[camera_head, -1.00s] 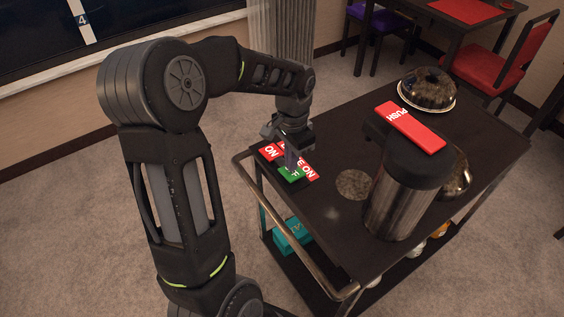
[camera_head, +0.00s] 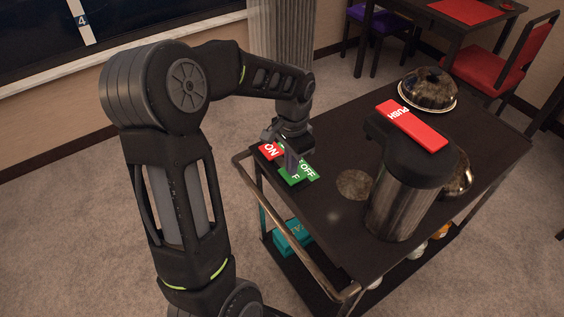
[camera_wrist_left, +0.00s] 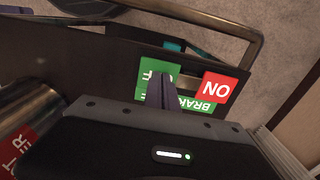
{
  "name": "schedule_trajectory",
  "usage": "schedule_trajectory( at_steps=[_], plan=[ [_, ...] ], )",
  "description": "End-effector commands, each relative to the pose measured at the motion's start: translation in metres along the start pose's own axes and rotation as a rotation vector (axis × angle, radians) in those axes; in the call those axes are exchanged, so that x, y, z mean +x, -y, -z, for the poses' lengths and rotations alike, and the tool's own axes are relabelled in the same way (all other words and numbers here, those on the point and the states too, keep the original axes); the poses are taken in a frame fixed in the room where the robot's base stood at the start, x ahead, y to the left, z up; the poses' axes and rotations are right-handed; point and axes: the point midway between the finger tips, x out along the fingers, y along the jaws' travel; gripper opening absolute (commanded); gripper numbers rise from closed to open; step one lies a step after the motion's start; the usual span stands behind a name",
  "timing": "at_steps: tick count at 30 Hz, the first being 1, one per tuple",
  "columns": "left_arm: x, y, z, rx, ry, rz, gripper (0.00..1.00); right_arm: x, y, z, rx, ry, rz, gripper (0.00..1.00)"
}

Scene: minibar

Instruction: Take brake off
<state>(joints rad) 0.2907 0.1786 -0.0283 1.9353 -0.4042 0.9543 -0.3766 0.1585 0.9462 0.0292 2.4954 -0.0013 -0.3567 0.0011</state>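The brake control is a set of colored plates at the near left end of the dark cart top. In the wrist view green BRAKE lettering (camera_wrist_left: 199,104) shows, partly hidden by the gripper. Another green plate (camera_head: 291,178) lies at the near side and also shows in the wrist view (camera_wrist_left: 155,68). A red ON plate (camera_head: 270,151) lies to the left. My left gripper is shut, empty, pointing down over the plates; contact cannot be told. My right gripper is out of view.
The dark cart (camera_head: 335,212) has a curved metal handle rail (camera_head: 290,235) at its near left edge. A steel dispenser with a red PUSH top (camera_head: 411,126) stands right of the plates. A covered dish (camera_head: 428,86) sits farther back.

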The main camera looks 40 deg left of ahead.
Motion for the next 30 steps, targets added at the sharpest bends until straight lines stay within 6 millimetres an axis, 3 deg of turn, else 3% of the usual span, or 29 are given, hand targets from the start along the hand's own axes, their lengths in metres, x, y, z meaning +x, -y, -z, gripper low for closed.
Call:
schedule_trajectory(
  at_steps=[8,30],
  plan=[
    [-0.001,0.0,0.0,0.0,0.0,0.0,0.0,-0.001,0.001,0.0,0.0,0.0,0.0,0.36],
    [-0.064,0.0,0.0,0.0,0.0,0.0,0.0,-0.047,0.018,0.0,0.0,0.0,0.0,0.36]
  ],
)
